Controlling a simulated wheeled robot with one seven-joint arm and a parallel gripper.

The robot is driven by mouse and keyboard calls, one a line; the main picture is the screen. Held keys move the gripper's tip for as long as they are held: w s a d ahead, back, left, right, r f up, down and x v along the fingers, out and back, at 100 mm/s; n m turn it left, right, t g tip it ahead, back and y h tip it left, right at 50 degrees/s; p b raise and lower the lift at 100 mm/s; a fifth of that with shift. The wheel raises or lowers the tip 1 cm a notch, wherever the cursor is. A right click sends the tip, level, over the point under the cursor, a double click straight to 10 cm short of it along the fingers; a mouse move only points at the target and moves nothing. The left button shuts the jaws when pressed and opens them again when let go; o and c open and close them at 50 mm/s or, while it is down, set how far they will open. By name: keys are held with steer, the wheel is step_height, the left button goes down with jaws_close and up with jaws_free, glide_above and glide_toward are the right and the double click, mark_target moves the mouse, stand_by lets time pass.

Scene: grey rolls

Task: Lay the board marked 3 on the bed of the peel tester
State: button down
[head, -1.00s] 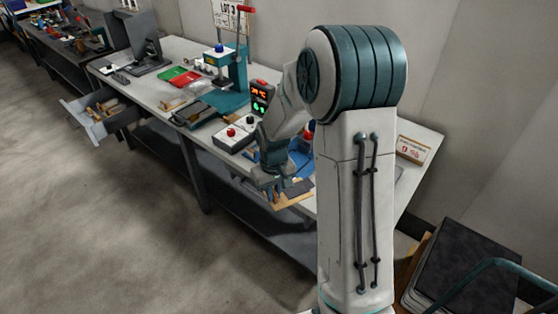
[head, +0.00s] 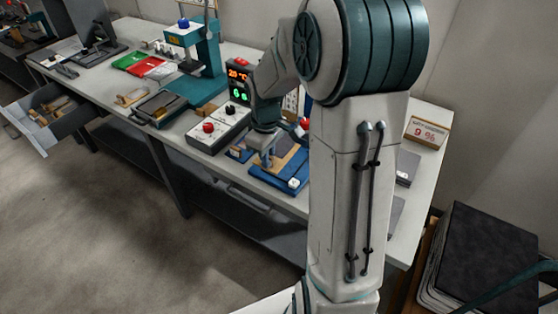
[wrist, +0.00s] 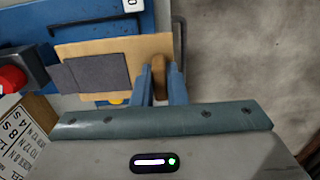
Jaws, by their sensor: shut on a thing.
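The board (wrist: 145,49) is a tan plate with a dark grey patch on it; no 3 can be read on it. My gripper (wrist: 161,78) is shut on its brown wooden grip at one end. In the head view the board (head: 291,160) is over the blue bed of the peel tester (head: 287,184). The blue bed also shows past the board in the wrist view (wrist: 90,27). I cannot tell whether the board touches the bed. My gripper (head: 265,160) is at the bed's front left; my arm hides part of the tester.
A control box (head: 217,133) with red and black knobs stands left of the tester, by a lit display (head: 238,82). A teal press (head: 205,65) is farther back. An open drawer (head: 50,125) juts out at the left.

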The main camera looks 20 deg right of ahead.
mark_target(279, 153)
steer(key=w+d+f, duration=0.1)
steer(key=d+f, duration=0.1)
steer(key=d, duration=0.1)
steer(key=w+d+f, duration=0.1)
steer(key=shift+w+d, duration=0.15)
steer(key=shift+w, duration=0.15)
steer(key=shift+f+p, duration=0.35)
steer(key=shift+f, duration=1.65)
steer(key=shift+f, duration=0.2)
steer(key=c, duration=1.5)
jaws_free()
steer(key=shift+o, duration=0.2)
steer(key=shift+r, duration=0.15)
